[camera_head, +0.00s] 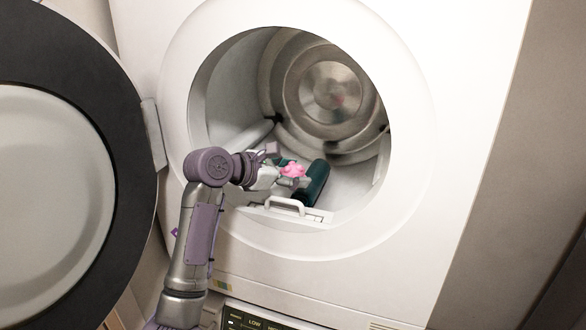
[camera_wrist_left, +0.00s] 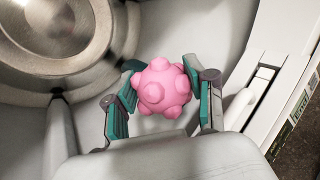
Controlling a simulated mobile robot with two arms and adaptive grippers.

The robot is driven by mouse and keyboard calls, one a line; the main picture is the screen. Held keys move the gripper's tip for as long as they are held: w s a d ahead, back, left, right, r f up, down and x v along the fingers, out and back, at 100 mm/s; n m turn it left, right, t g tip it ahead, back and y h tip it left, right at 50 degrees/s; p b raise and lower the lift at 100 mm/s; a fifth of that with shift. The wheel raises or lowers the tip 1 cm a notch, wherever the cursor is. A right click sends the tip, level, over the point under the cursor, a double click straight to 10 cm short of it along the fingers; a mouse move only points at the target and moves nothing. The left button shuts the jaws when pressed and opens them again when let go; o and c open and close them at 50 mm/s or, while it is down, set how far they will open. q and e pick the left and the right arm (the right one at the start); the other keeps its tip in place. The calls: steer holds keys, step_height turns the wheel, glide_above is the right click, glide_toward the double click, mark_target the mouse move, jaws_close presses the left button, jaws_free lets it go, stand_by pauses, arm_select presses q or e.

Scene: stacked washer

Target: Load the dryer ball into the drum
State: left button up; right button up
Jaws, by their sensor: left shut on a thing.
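The pink knobbly dryer ball (camera_head: 293,170) is held at the drum's opening, above its lower front edge. My left gripper (camera_head: 283,172) reaches in from the left and is shut on the ball. In the left wrist view the ball (camera_wrist_left: 162,88) sits between the two teal finger pads of the gripper (camera_wrist_left: 160,92). The metal drum (camera_head: 330,90) is open to view behind it, and its back shows in the left wrist view (camera_wrist_left: 60,45). My right gripper is in neither view.
The round door (camera_head: 130,160) stands wide open at the left. A white handled filter (camera_head: 285,204) sits at the opening's lower lip. The upper drum is clear.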

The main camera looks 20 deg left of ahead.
arm_select(q)
steer(key=shift+s, duration=0.35)
steer(key=shift+w+f, duration=0.2)
steer(key=shift+w, duration=0.2)
steer(key=o, duration=0.8)
steer(key=shift+w, duration=0.15)
steer(key=shift+c, duration=0.2)
steer(key=o, duration=0.4)
steer(key=shift+s+r, duration=0.1)
steer(key=shift+s, duration=0.2)
steer(key=shift+s+a+r, duration=0.15)
steer(key=shift+s+a, duration=0.1)
steer(key=shift+a, duration=0.05)
steer(key=v, duration=1.1)
steer(key=shift+s+d, duration=0.1)
steer(key=shift+s, duration=0.05)
